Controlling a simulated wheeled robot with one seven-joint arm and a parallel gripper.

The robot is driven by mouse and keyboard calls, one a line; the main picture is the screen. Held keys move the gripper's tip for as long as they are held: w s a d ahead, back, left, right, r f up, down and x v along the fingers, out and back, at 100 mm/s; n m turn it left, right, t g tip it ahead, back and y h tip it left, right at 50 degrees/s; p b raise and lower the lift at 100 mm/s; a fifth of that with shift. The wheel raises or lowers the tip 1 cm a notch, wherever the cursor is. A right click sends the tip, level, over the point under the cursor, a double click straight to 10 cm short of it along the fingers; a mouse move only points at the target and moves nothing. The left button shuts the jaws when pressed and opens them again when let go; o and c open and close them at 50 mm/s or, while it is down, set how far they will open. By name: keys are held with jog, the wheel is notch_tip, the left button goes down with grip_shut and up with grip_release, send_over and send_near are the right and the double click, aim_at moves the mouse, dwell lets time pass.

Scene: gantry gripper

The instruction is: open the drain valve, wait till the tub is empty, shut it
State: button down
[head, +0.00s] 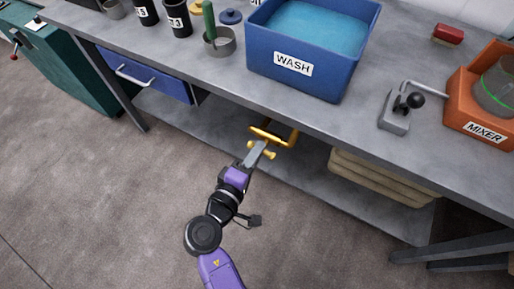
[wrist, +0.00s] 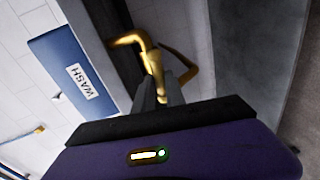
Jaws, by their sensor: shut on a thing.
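The blue tub (head: 335,79) labelled WASH stands on the bench and holds light blue water (head: 318,27). Its side also shows in the wrist view (wrist: 55,45). The yellow drain valve (head: 276,137), with its pipe, sits under the bench edge below the tub. My gripper (head: 260,149) reaches up to it from the front. In the wrist view, my gripper (wrist: 160,92) is shut on the yellow valve handle (wrist: 151,62). The fingers hide part of the handle, and I cannot tell from its angle whether the valve is open.
The grey bench (head: 215,80) overhangs a lower shelf (head: 190,120). Folded tan cloths (head: 380,178) lie on the shelf to the right. A small lever device (head: 396,120) and an orange MIXER box (head: 470,118) stand on the bench. A blue drawer (head: 155,80) is at left. The floor in front is clear.

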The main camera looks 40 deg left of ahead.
jog(key=shift+s+a+f+n, duration=0.1)
jog(key=shift+f+n, duration=0.05)
jog(key=shift+n, duration=0.25)
jog(key=c, duration=1.4)
grip_release()
jog(key=v, duration=0.7)
jog(key=shift+s, duration=0.4)
